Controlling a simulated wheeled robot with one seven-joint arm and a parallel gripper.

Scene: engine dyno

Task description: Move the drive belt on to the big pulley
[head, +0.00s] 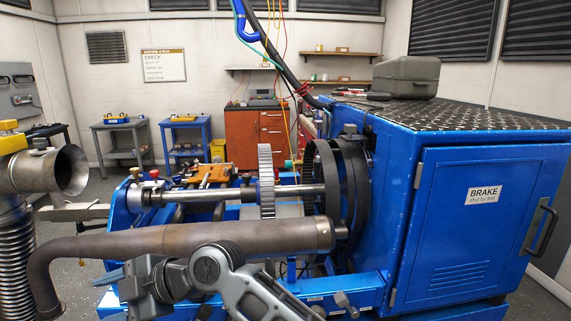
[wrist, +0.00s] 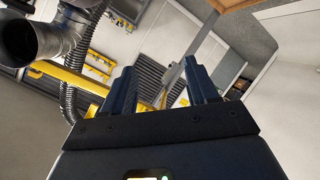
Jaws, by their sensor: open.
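A dark ribbed loop (head: 331,170), which looks like the drive belt, stands upright around the steel shaft (head: 225,194) in the head view. Just right of it is a large dark round wheel (head: 359,185), apparently the big pulley, against the blue brake cabinet. I cannot tell whether the loop touches the wheel. A grey toothed wheel (head: 266,178) sits further left on the shaft. My gripper (wrist: 159,64) is open and empty in the wrist view, with neither belt nor pulley between its fingers. The lower part of the loop is hidden behind a pipe.
A brown exhaust pipe (head: 190,240) runs across the front of the shaft. The blue brake cabinet (head: 470,220) fills the right, with a grey case (head: 406,77) on top. A metal funnel duct (head: 62,170) stands at left. Cables hang above the shaft.

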